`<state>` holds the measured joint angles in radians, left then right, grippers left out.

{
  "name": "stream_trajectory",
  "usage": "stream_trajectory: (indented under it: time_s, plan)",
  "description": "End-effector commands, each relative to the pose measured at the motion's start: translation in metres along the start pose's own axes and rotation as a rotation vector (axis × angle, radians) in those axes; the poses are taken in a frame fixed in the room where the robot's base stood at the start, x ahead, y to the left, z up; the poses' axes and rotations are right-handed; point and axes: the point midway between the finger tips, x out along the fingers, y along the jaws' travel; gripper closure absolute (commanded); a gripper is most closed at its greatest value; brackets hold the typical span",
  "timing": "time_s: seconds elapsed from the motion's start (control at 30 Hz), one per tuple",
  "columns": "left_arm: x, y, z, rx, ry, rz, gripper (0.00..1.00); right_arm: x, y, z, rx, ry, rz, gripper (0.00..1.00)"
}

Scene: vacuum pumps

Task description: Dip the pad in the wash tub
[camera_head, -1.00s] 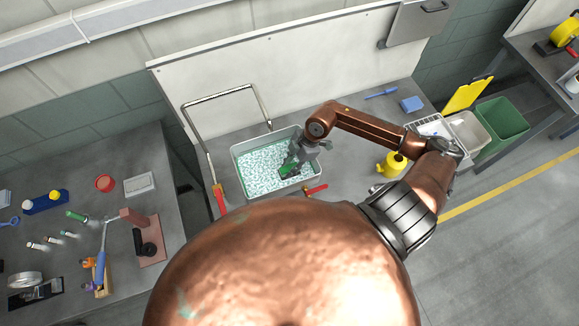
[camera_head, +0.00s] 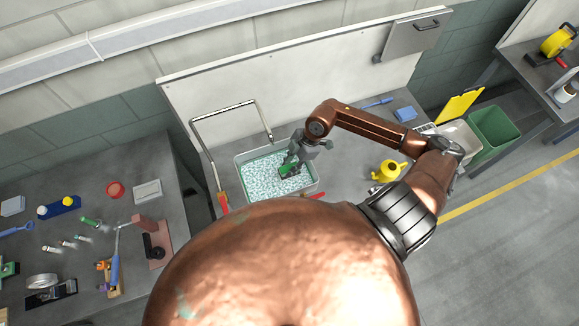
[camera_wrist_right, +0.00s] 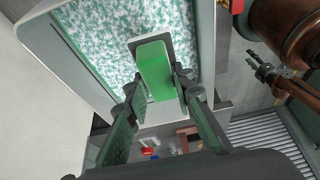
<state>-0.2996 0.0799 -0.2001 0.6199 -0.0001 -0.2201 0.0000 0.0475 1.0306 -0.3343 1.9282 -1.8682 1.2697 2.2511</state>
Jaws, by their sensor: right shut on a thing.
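The wash tub (camera_head: 319,186) is a pale rectangular tub of speckled white-and-green liquid on the middle bench; its rim also shows in the right wrist view (camera_wrist_right: 50,52). My right gripper (camera_head: 288,166) reaches in over the tub's right part. It is shut on the green pad, which shows between the fingers in the right wrist view (camera_wrist_right: 156,68). The pad is against the liquid in the picture; I cannot tell whether it touches the surface. A dark pronged end beside a copper link at the right of the wrist view may be my left gripper (camera_wrist_right: 256,66); its opening is unclear.
A metal tube frame (camera_head: 226,110) with red ends stands at the tub's left. A green bin (camera_head: 494,134) stands farther right. The left bench holds bottles and tools.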

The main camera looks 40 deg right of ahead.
Motion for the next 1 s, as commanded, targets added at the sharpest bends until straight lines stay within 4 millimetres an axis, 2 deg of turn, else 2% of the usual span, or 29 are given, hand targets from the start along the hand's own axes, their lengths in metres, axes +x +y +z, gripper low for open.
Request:
stream_trajectory:
  time_s: [0.03, 0.23, 0.5, 1.0]
  plan:
    - [-0.008, 0.000, -0.001, 0.000, 0.000, 0.000, 0.60, -0.008, 0.000, -0.004, -0.001, 0.000, 0.000, 0.97]
    - [-0.025, -0.001, -0.003, 0.000, 0.001, 0.000, 0.60, -0.026, 0.000, -0.011, 0.000, 0.000, 0.001, 0.97]
    - [-0.027, -0.001, -0.003, 0.000, 0.001, 0.000, 0.60, -0.044, 0.001, -0.019, -0.001, 0.000, 0.001, 0.97]
    - [-0.027, -0.001, -0.003, 0.000, 0.001, 0.000, 0.60, -0.045, 0.000, -0.019, 0.000, 0.000, 0.000, 0.97]
